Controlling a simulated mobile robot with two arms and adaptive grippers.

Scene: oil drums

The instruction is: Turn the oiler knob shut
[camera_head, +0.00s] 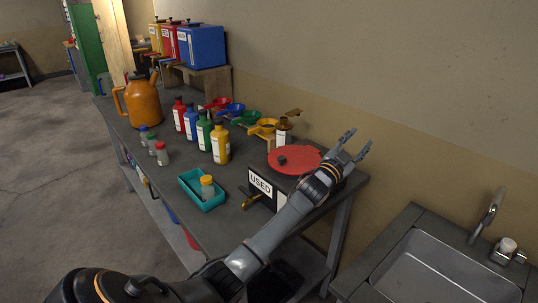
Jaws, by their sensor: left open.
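My left gripper (357,146) is open and empty. It is above the right end of the workbench, just right of a round red lid with a dark knob (282,160). The lid is on a dark box labelled USED (261,184), with a brass tap (251,201) low on its front. Behind the lid a small white-labelled container (283,134) has a brass top piece. I cannot tell for sure which part is the oiler knob. My forearm hides part of the box. My right gripper is out of view.
The workbench (235,232) also holds an orange oil can (143,101), several coloured bottles (220,143), coloured funnels and a teal tray (203,190) with a small jar. Blue, red and yellow tanks (201,47) stand behind. A sink (440,270) is at right; the wall is close behind.

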